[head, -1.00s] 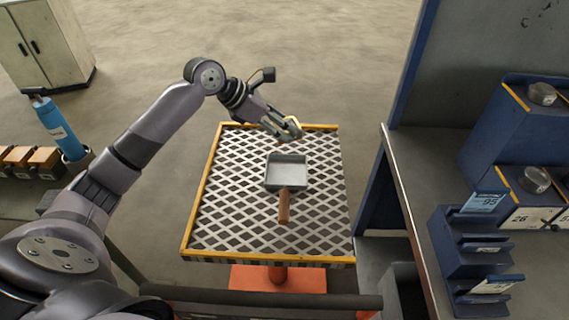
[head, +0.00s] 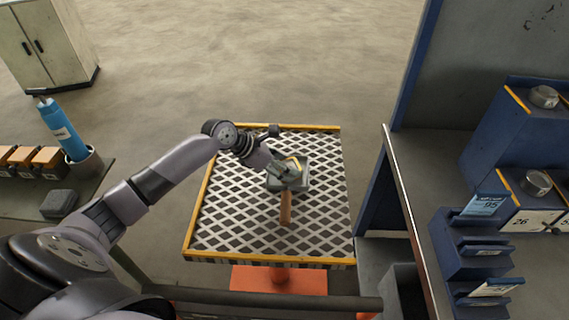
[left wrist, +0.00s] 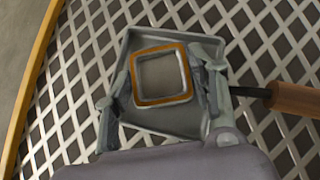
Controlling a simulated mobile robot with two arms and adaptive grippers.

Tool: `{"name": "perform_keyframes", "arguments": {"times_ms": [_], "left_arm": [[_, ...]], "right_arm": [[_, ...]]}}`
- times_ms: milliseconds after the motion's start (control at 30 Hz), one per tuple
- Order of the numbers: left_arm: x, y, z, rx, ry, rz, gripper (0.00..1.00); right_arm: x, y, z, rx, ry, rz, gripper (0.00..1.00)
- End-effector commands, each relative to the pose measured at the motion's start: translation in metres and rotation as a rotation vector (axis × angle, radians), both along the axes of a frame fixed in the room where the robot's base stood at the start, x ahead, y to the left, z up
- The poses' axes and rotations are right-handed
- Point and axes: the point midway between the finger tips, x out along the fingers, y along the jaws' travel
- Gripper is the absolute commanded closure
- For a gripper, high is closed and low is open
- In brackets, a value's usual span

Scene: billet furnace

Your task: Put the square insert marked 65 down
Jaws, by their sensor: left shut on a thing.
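The square insert (left wrist: 137,87) is a hollow frame with an orange-brown upper edge. My left gripper (left wrist: 162,85) is shut on it, one finger on each side, in the left wrist view. No number on it can be read. In the head view my left gripper (head: 288,170) is over a grey square pan (head: 303,184) on the lattice-topped table (head: 232,225). The insert appears within the pan's outline in the left wrist view; whether it touches the pan floor, I cannot tell. The pan's brown handle (head: 285,208) points toward me. My right gripper is not in view.
A bench (head: 420,175) with blue holders and numbered cards (head: 487,206) stands at the right. A blue bottle (head: 64,130) and brown-topped blocks (head: 47,158) are at the left. The table's lattice around the pan is clear.

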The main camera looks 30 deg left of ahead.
Motion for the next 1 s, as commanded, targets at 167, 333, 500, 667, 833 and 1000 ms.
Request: {"name": "perform_keyframes", "arguments": {"times_ms": [167, 333, 500, 667, 833, 1000], "left_arm": [[0.002, 0.0, 0.004, -0.002, -0.009, 0.001, 1.0], [0.001, 0.001, -0.001, 0.001, -0.002, 0.001, 0.47], [0.001, 0.001, -0.001, 0.001, -0.002, 0.001, 0.4], [0.001, 0.001, -0.001, 0.001, -0.002, 0.001, 0.4], [-0.001, 0.003, 0.004, 0.002, -0.003, 0.001, 0.4], [-0.016, 0.016, 0.023, 0.005, -0.003, -0.001, 0.4]], "right_arm": [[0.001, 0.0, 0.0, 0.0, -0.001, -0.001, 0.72], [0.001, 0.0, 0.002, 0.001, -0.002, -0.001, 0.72], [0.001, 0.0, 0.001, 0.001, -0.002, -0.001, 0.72], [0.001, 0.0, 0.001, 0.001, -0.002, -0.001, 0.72], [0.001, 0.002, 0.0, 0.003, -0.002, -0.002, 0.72], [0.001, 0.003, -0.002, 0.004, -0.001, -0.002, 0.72]]}}
